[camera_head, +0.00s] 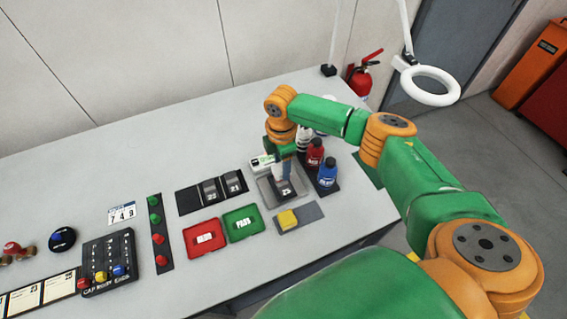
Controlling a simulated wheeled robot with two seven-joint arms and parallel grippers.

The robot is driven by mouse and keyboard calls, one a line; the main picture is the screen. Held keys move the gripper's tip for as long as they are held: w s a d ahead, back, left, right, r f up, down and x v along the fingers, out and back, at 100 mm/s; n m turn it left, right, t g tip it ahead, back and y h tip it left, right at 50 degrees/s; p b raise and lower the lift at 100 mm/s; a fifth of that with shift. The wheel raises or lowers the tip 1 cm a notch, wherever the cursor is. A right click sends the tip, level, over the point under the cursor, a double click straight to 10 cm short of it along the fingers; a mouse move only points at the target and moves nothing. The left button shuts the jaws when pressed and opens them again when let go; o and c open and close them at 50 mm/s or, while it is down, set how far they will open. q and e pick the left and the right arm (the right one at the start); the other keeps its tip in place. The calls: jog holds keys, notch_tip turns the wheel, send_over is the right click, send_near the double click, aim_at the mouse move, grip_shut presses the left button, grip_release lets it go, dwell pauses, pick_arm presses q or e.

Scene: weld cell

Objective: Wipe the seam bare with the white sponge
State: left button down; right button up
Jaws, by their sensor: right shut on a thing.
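My right gripper (283,171) points down over a grey tray (264,190) near the right part of the table. It is shut on a small pale thing, which looks like the white sponge and is mostly hidden by the gripper. A dark coupon (287,192) with a white number label lies in the tray just below the gripper. Its seam is too small and covered to make out, and I cannot tell whether the held thing touches it. My left gripper is not in view.
Red (291,153) and blue bottles (327,173) stand close right of the gripper. A red tray (190,244), a green tray (258,227) and a dark rack (188,202) with coupons are left.

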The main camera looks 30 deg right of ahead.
jog(key=shift+s+r, duration=0.1)
jog(key=shift+r, duration=1.65)
